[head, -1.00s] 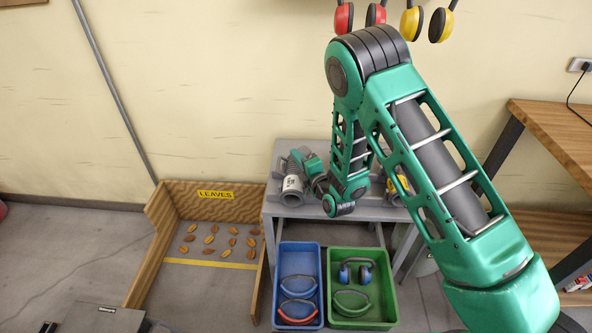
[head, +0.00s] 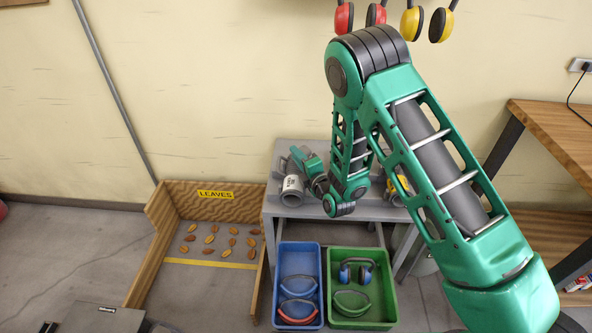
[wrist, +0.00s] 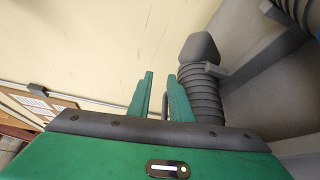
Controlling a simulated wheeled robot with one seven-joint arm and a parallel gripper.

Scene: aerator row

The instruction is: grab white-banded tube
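The white-banded tube (head: 292,189) is a short grey tube with dark lettering on its white band. It lies at the left of the grey table's top in the head view, close beside the green end of my arm. My gripper (wrist: 160,76) shows in the wrist view with its two green fingers apart, and nothing is clearly held between them. A grey ribbed hose (wrist: 202,92) stands just right of the right finger; I cannot tell whether it belongs to the white-banded tube. In the head view my fingertips are too small and covered to make out.
A yellow-banded item (head: 402,184) sits on the grey table (head: 262,209), partly behind my arm. A wooden-walled leaves pen (head: 160,214) is left; a wooden bench (head: 560,130) is right.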

